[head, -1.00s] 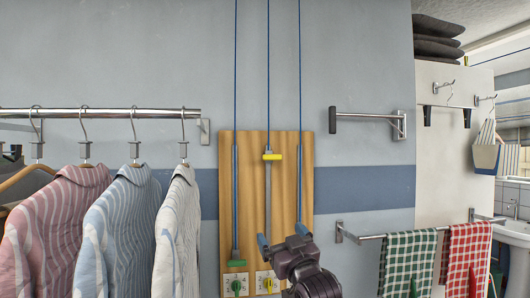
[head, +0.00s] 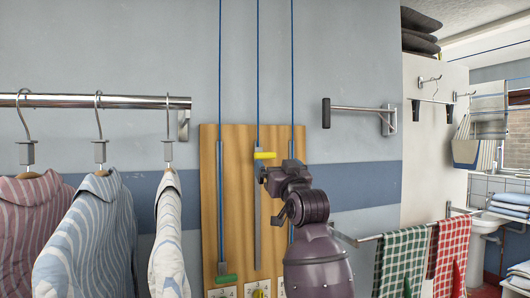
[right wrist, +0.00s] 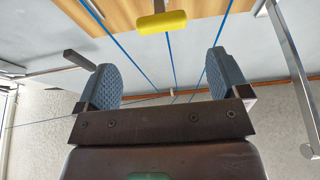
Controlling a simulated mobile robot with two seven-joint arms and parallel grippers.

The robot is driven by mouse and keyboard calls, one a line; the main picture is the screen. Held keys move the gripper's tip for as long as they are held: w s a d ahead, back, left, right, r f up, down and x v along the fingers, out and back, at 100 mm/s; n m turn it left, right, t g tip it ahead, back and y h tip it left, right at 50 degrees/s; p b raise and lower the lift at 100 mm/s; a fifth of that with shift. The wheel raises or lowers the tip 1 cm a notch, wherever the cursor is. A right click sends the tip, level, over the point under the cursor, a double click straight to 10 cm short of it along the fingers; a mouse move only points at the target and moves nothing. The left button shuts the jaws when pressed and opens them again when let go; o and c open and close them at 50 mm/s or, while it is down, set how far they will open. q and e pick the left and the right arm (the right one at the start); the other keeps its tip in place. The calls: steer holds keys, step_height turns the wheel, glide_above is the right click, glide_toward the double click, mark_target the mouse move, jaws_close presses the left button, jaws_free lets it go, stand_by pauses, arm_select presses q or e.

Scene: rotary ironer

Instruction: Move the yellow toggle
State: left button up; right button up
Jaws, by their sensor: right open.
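The yellow toggle (head: 264,155) is a short crossbar on the middle grey rod, near the top of a wooden board on the wall. It also shows in the right wrist view (right wrist: 162,22), beyond the fingertips and roughly centred between them. My right gripper (head: 263,174) is just below the toggle in the head view, its arm rising from the lower right. In the right wrist view the gripper (right wrist: 160,78) has its two blue-grey pads wide apart with nothing between them. My left gripper is out of view.
A green toggle (head: 226,279) sits low on the left rod. My arm covers the lower part of the right rod (head: 291,234). Shirts (head: 88,235) hang at left. A wall bracket (head: 358,108) and checked towels (head: 403,260) are at right.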

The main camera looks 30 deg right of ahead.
mark_target(266, 155)
arm_select(q)
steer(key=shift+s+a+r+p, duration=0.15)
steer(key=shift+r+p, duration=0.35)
steer(key=shift+p, duration=0.55)
arm_select(e)
steer(key=x, duration=0.9)
steer(key=shift+w+a+f, duration=0.15)
